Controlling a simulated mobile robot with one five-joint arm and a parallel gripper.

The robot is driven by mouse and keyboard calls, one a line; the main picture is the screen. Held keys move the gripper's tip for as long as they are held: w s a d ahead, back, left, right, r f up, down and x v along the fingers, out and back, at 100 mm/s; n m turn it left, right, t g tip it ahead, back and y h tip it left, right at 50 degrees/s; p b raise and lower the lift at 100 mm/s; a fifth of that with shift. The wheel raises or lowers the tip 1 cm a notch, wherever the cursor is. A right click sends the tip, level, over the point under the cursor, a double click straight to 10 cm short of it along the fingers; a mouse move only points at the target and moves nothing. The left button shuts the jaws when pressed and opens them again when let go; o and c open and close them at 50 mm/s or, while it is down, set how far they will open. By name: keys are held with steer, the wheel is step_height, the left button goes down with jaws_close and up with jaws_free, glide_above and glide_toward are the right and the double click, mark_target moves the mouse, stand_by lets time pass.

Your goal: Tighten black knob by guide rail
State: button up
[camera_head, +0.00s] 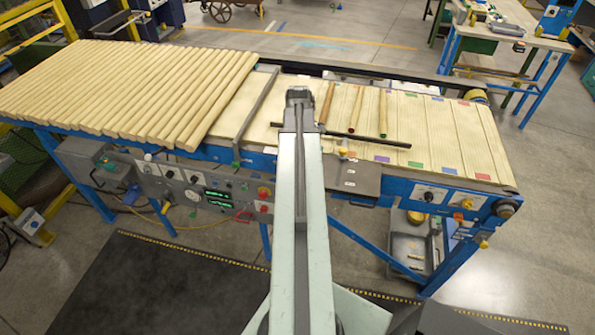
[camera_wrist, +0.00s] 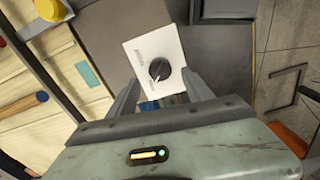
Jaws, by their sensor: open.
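The black knob (camera_wrist: 160,69) shows in the wrist view. It is round with a pale pointer line and sits on a white square plate (camera_wrist: 146,56) with small printing, set on a dark grey surface. My gripper (camera_wrist: 161,80) is open, one finger on each side of the plate's lower part. The knob lies between and just beyond the fingertips, and I see no contact. In the head view my arm reaches over the wood line and hides what is beneath it; I cannot make out the jaws or this knob there. A dark rail (camera_head: 370,140) lies across the boards.
Wooden rods (camera_head: 130,85) cover the left of the line. A control panel (camera_head: 210,190) runs along the front. A yellow knob (camera_wrist: 49,9) stands at the wrist view's upper left. Open floor (camera_head: 530,250) lies right.

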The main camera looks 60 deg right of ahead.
step_height(320, 180, down, 5)
steer(key=b, duration=0.3)
steer(key=shift+b, duration=0.35)
steer(key=shift+r, duration=0.1)
jaws_close()
